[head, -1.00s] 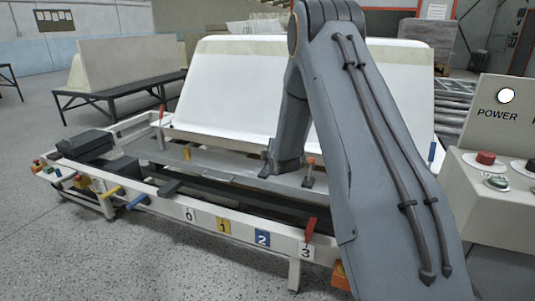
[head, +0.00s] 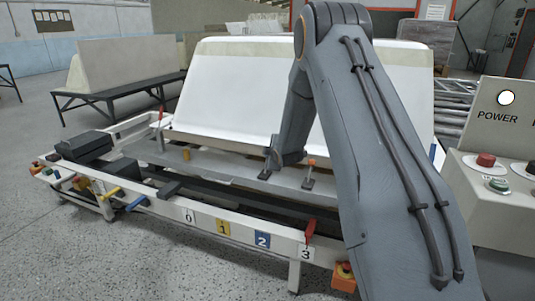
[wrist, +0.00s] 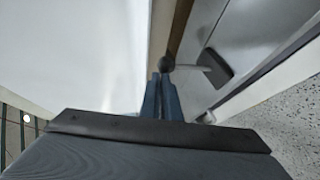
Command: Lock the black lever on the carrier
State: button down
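My gripper (wrist: 161,75) shows in the wrist view with its two dark blue fingers close together, apparently shut with nothing between them. A lever with a dark round knob (wrist: 167,63) and a pale grey arm is right at the fingertips; I cannot tell whether they touch it. In the head view my gripper (head: 267,172) is low over the middle of the white carrier (head: 150,194), in front of the white tub shell (head: 232,95). The black lever cannot be made out clearly there.
A red-tipped lever (head: 310,172) stands just right of my gripper. A red handle (head: 309,231) is on the front rail by label 3. A control box (head: 495,135) stands at the right. The speckled floor at the front left is clear.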

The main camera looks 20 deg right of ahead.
jog(key=shift+d, duration=0.1)
jog(key=w+a+r+p+v, duration=0.1)
jog(key=a+v, duration=0.1)
jog(key=v, duration=1)
jog(key=shift+s+a+r+p, duration=0.3)
jog(key=shift+s+r+p, duration=0.1)
jog(key=shift+r, duration=0.1)
jog(key=s+a+r+m+g+p, duration=0.2)
jog(key=s+a+m+g+p, duration=0.1)
jog(key=s, duration=1.1)
jog(key=s+a+r+m+g+p, duration=0.2)
jog(key=s+m+g, duration=0.3)
jog(key=s, duration=1)
jog(key=s+a+r+m+g+p, duration=0.3)
jog(key=s+a+m+g+p, duration=0.1)
jog(key=s, duration=1)
jog(key=shift+s+a+m+g, duration=0.35)
jog(key=shift+a+m, duration=0.3)
jog(key=shift+m, duration=0.25)
